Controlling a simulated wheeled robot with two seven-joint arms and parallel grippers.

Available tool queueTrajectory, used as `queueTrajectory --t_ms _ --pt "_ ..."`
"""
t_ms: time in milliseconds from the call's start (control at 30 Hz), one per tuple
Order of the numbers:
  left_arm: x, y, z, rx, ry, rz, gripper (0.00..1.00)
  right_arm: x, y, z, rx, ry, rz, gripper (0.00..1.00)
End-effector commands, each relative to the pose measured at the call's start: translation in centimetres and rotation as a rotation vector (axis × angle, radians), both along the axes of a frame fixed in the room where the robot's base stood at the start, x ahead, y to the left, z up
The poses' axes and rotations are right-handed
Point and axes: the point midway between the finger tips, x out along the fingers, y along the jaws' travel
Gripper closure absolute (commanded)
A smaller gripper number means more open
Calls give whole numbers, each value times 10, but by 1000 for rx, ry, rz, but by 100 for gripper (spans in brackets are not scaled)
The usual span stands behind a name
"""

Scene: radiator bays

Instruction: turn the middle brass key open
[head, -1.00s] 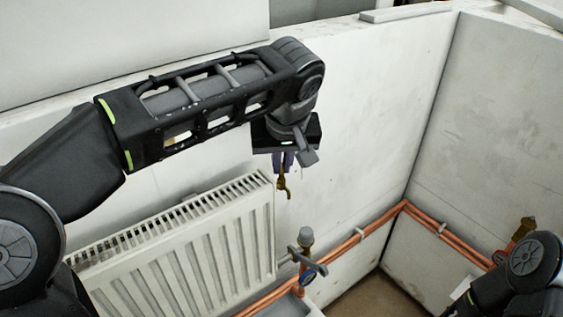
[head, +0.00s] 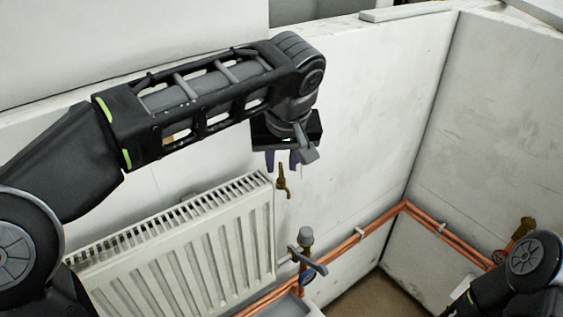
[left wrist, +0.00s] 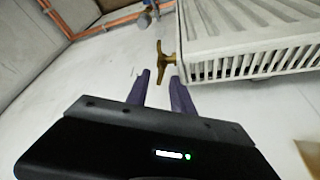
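A brass key (head: 283,181) sits at the upper right end of the white radiator. In the left wrist view its crossbar (left wrist: 161,63) runs roughly up and down the picture, with a short stem toward the radiator. My left gripper (head: 282,160) is open, its two purple fingers apart just above the key. In the left wrist view the fingertips (left wrist: 160,78) lie either side of the key's near end. I see no grip on the key, and cannot tell whether a finger touches it. My right gripper is not in view.
The white radiator (head: 180,255) fills the lower left. A valve with a grey cap (head: 306,237) stands beside it above copper pipes (head: 345,243). Another brass fitting (head: 524,228) shows at the right, near my right arm. The wall right of the key is clear.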

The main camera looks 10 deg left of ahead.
Motion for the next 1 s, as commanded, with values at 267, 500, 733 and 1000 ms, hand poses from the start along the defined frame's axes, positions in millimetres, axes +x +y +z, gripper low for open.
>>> queueTrajectory --t_ms 267,500,733,1000 --pt "-15 -6 45 -1 0 -3 72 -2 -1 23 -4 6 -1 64" --pt "-24 -9 65 0 1 0 72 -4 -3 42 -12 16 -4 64" --pt "-26 -10 65 -1 2 0 72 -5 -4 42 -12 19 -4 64" --pt "-26 -10 64 0 2 0 72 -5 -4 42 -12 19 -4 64"
